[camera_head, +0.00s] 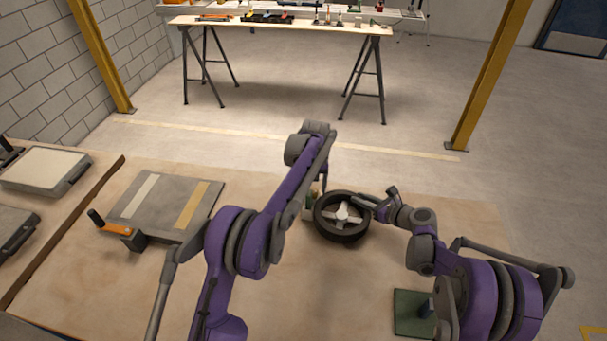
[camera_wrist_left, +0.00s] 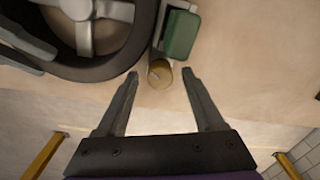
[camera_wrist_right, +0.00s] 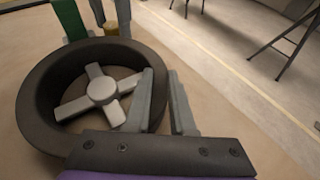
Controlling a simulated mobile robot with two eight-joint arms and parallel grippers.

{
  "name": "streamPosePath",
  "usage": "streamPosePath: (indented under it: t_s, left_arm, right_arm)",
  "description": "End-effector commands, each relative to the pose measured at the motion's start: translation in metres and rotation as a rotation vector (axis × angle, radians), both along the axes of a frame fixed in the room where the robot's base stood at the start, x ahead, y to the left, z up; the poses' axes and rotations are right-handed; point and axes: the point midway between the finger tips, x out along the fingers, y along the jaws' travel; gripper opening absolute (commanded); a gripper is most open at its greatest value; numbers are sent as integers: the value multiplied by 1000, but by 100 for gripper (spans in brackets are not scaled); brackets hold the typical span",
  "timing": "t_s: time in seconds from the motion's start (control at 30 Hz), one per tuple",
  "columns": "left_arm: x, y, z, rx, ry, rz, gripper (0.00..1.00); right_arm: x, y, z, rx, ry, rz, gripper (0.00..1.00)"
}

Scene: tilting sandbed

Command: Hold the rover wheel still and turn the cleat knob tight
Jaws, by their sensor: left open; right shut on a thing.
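The rover wheel (camera_head: 327,232), a black tyre with a pale four-spoked hub, lies flat on the wooden bench. It also shows in the right wrist view (camera_wrist_right: 40,120). My right gripper (camera_head: 368,204) is shut on the wheel's rim, one finger inside and one outside. The round brass cleat knob (camera_wrist_left: 160,73) is beside the wheel, by a green block (camera_wrist_left: 181,35) on a grey mount. My left gripper (camera_wrist_left: 160,75) is open, its fingertips on either side of the knob with gaps visible. In the head view my left arm mostly hides the knob.
A grey board (camera_head: 163,212) with two stripes and an orange-handled tool (camera_head: 117,229) lie on the bench's left. A green plate (camera_head: 408,312) is at front right, near my right arm. A second table (camera_head: 280,27) with tools stands beyond the bench.

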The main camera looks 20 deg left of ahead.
Motion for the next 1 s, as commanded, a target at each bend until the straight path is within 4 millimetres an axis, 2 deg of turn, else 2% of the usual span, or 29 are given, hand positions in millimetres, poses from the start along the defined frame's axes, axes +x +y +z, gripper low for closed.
streamPosePath:
  t_s: [0.1, 0.6, 1.0]
  left_arm:
    - [0, 0, 27, 0, 0, -7, 69]
    - [-2, 0, 124, 0, -2, -36, 69]
    - [-27, 4, 143, 14, -52, -595, 69]
  right_arm:
    - [0, 0, 0, 0, 0, 0, 0]
    - [0, 0, 0, 0, 0, 0, 0]
    - [0, 0, 0, 0, 0, 0, 0]
